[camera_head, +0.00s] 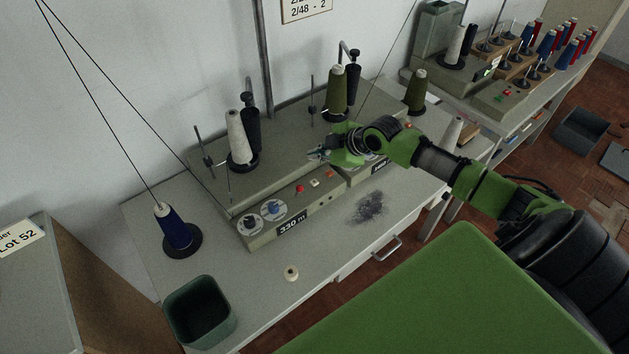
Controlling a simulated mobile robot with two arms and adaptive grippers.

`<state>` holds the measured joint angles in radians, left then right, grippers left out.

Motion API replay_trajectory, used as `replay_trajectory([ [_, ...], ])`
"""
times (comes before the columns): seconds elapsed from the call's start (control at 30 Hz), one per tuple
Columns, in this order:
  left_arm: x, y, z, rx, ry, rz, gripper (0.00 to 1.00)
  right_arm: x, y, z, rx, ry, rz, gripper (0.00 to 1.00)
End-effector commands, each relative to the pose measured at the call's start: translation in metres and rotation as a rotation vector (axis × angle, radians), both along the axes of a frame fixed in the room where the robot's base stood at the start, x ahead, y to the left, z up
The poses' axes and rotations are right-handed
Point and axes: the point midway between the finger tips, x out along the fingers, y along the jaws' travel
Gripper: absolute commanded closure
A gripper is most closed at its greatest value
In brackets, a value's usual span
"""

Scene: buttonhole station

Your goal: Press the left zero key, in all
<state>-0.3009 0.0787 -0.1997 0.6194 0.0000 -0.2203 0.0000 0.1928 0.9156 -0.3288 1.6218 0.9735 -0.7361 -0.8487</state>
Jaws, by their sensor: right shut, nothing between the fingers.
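A grey winding machine stands on the table with a control box (268,238) along its front, labelled "330 m". A second, similar box part (361,176) on the right is partly hidden by my arm. My left gripper is not in view.
White (237,139) and olive (337,93) thread cones stand on the machine. A blue cone (175,229), a green bin (199,312) and a small spool (291,273) are on the table's left and front. Dark lint (369,208) lies right of the box.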

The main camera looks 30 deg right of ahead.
Motion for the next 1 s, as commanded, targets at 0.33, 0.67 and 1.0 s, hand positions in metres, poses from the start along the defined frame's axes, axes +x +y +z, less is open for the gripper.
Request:
replay_trajectory([
  [0.33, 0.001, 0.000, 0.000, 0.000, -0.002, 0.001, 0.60, 0.002, -0.003, 0.002, -0.002, -0.005, -0.001, 1.00],
  [0.67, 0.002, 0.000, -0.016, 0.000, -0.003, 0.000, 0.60, 0.002, -0.003, -0.017, -0.002, -0.003, -0.001, 1.00],
  [1.0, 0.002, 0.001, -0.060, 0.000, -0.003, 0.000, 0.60, 0.001, -0.003, -0.066, -0.001, -0.003, -0.002, 1.00],
])
